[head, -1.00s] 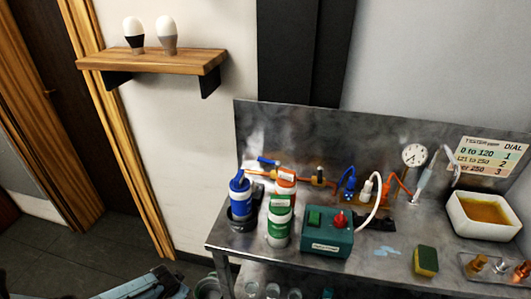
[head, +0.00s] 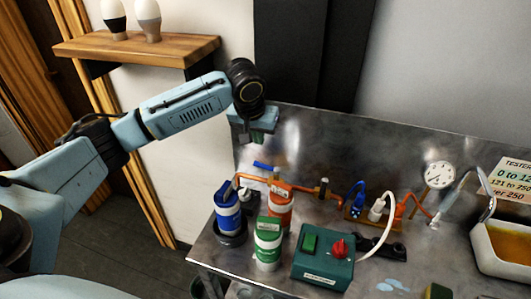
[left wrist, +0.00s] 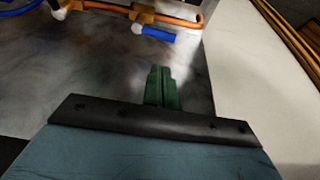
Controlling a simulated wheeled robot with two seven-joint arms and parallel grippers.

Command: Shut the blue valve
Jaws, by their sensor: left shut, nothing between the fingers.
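The blue valve handle (head: 265,166) is a short blue lever on the copper pipe at the left end of the bench. In the left wrist view the blue handle (left wrist: 158,34) lies roughly along the pipe, beside a brass fitting. My left gripper (head: 258,138) is shut and empty, in front of the steel backsplash and above the handle in the picture. Its green fingers (left wrist: 162,88) are together and apart from the handle. My right gripper is not in view.
A blue-banded canister (head: 228,208), an orange canister (head: 279,206) and a green canister (head: 268,240) stand below the pipe. A green box with a red knob (head: 323,270) is to their right. A gauge (head: 438,175) stands farther right. A wooden shelf (head: 140,45) juts out at upper left.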

